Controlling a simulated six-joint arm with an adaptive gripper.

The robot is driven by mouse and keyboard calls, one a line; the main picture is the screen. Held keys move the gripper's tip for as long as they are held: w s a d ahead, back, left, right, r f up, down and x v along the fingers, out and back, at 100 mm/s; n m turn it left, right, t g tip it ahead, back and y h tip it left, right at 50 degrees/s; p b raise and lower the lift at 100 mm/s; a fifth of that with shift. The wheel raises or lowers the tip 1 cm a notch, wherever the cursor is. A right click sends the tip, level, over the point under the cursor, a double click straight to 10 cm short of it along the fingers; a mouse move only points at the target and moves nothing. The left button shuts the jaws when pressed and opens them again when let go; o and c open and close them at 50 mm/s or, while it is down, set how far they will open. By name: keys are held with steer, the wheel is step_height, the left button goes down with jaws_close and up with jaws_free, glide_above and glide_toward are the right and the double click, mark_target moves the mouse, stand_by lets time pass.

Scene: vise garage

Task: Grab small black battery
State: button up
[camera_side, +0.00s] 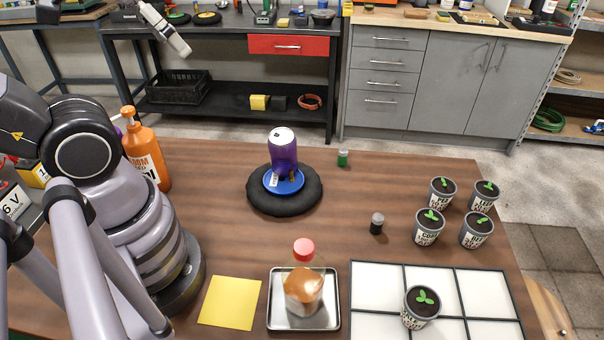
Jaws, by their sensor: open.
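A small black cylinder with a light grey top (377,224), which looks like the small black battery, stands upright on the brown wooden table (330,222). It is right of the black ring cushion and left of the potted seedlings. A similar small green cylinder (343,158) stands farther back. My arm fills the left side of the view, but I cannot see my gripper or its fingers. Nothing covers the black cylinder.
A purple can (283,150) on a blue disc sits on the black ring cushion (254,199). A red-capped bottle (304,286) stands on a metal tray (275,318). Several potted seedlings (429,228), a white grid panel (375,281), a yellow sheet (230,301) and an orange bottle (146,152) surround it.

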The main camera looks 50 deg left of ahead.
steer(key=shift+c, duration=0.8)
